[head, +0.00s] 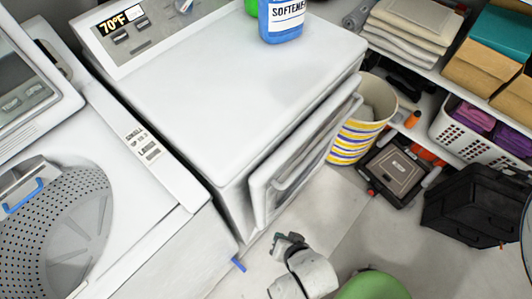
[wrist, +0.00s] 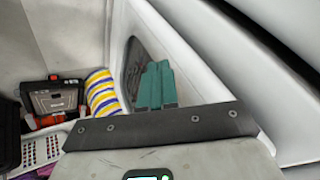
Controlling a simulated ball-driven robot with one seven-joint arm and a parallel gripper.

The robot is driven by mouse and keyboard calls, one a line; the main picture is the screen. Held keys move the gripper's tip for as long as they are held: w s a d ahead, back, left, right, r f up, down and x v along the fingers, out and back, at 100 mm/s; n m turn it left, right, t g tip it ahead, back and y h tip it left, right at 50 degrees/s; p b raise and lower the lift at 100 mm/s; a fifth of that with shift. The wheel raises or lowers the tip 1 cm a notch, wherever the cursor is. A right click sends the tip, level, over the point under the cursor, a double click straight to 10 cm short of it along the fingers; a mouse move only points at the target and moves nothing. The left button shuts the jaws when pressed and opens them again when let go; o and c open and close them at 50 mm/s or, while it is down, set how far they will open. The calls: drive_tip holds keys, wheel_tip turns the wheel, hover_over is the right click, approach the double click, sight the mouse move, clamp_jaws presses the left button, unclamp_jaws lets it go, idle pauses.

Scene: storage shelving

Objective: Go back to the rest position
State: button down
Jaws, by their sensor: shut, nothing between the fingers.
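My gripper (head: 287,241) is at the bottom middle of the head view, low in front of the white dryer (head: 215,85). In the wrist view its two teal fingers (wrist: 157,84) lie together, with nothing between them. The dryer's front door (head: 305,150) stands slightly out from the body. In the wrist view a white panel with a dark inset (wrist: 131,62) is behind the fingers; I cannot tell whether they touch it.
A top-loading washer (head: 155,205) stands open at left. A striped basket (head: 352,140), a dark case (head: 398,168), a black toolbox (head: 465,208) and a white crate (head: 452,128) are at right. Bare floor (head: 335,215) lies between. A blue softener bottle (head: 281,22) stands on the dryer.

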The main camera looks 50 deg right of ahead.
drive_tip(key=s+d+r+n+g+y, duration=0.1)
drive_tip(key=s+d+r+n+g, duration=0.15)
drive_tip(key=d+n, duration=0.5)
drive_tip(key=w+d+r+n+g+y, duration=0.1)
drive_tip(key=d+r+n+g, duration=0.2)
drive_tip(key=r, duration=0.6)
drive_tip(key=shift+w+d+r+n, duration=0.2)
drive_tip(key=shift+r+n, duration=0.05)
drive_tip(key=shift+n, duration=0.5)
